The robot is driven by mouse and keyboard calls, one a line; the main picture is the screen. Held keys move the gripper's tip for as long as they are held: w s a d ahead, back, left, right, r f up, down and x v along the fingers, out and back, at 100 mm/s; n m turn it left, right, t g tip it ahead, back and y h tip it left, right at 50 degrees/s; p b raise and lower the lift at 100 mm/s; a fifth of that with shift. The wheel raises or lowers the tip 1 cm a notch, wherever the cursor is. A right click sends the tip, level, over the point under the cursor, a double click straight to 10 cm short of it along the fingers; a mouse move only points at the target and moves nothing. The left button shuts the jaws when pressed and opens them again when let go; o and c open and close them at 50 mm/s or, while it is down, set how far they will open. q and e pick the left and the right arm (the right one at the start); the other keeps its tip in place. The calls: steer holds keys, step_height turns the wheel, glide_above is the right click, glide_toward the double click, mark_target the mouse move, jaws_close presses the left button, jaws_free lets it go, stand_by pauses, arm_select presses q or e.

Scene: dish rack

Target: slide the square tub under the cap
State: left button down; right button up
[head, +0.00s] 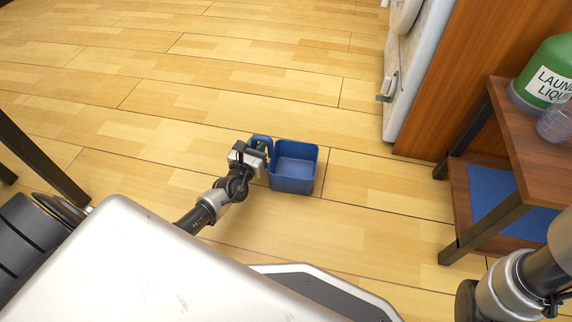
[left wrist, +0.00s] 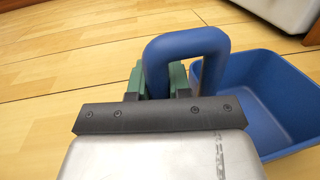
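The square tub (head: 292,184) is blue, open-topped and empty, and stands upright on the wooden floor. It also shows in the left wrist view (left wrist: 262,95), with a thick looped handle on its left side. My left gripper (head: 262,148) is at this handle. In the left wrist view its green fingers (left wrist: 158,85) lie against both sides of the handle's near leg and look shut on it. A clear cap (head: 556,123) sits by the front edge of the wooden shelf top, beside a green laundry liquid bottle (head: 545,75). My right gripper is not in view.
The wooden shelf unit (head: 535,165) has dark metal legs and a blue mat (head: 490,195) on its lower board. A white appliance (head: 415,70) and a wood panel stand behind it. Floor between the tub and the shelf is clear. A dark leg (head: 40,160) stands at left.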

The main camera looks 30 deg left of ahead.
arm_select(q)
steer(key=shift+r, duration=0.1)
steer(key=w+d+r+p, duration=0.2)
steer(key=d+r+p, duration=0.8)
steer(key=d+p, duration=0.1)
steer(key=shift+w+d+r+p, duration=0.2)
steer(key=shift+r+p, duration=0.2)
steer(key=shift+p, duration=0.15)
